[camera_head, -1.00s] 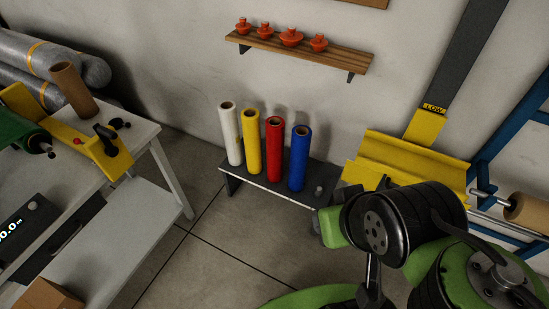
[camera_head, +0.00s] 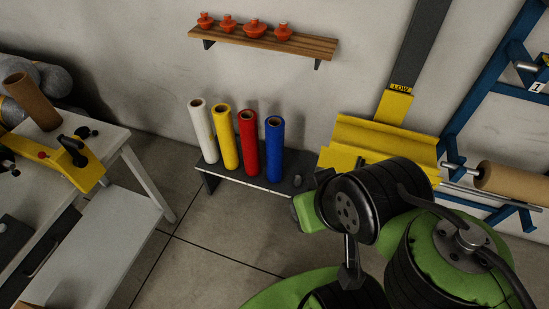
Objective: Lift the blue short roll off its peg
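The blue short roll (camera_head: 274,150) stands upright at the right end of a row of rolls on a low dark rack (camera_head: 240,180). Its hollow top shows; its peg is hidden inside it. A bare short peg (camera_head: 297,181) stands on the rack just right of it. My green and black arm fills the lower right of the view, right of the blue roll. My gripper's fingers cannot be made out, and nothing is seen touching the blue roll.
Red (camera_head: 248,143), yellow (camera_head: 225,137) and white (camera_head: 203,131) rolls stand close beside the blue one. A white table (camera_head: 90,235) is at left. Clear floor lies in front of the rack.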

